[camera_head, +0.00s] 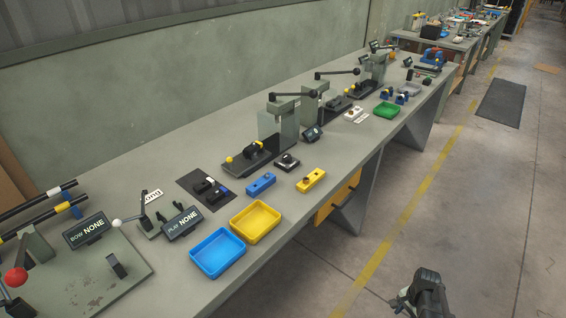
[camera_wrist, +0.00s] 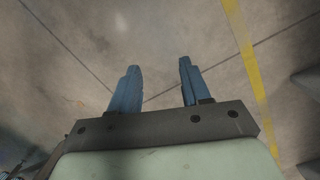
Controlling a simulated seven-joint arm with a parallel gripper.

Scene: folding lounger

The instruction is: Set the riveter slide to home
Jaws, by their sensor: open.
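Several grey-green presses with black levers stand along the bench. The nearest press (camera_head: 279,118) has a dark slide (camera_head: 254,154) in front of it, with a yellow knob (camera_head: 229,159) at its left end. Farther presses (camera_head: 314,101) have similar dark bases; which one is the riveter I cannot tell for certain. Slide positions are too small to read. My gripper (camera_wrist: 159,66) is open and empty, its two blue fingers apart above bare floor. In the head view, my dark arm end shows at the lower right, off the bench and away from the slides.
A blue tray (camera_head: 218,271) and a yellow tray (camera_head: 273,222) lie at the bench's front edge. A blue block (camera_head: 262,184) and a yellow block (camera_head: 312,180) sit nearby. A "BOW NONE" display (camera_head: 86,232) and red-knobbed fixture are at left. Open floor (camera_head: 440,190) lies right.

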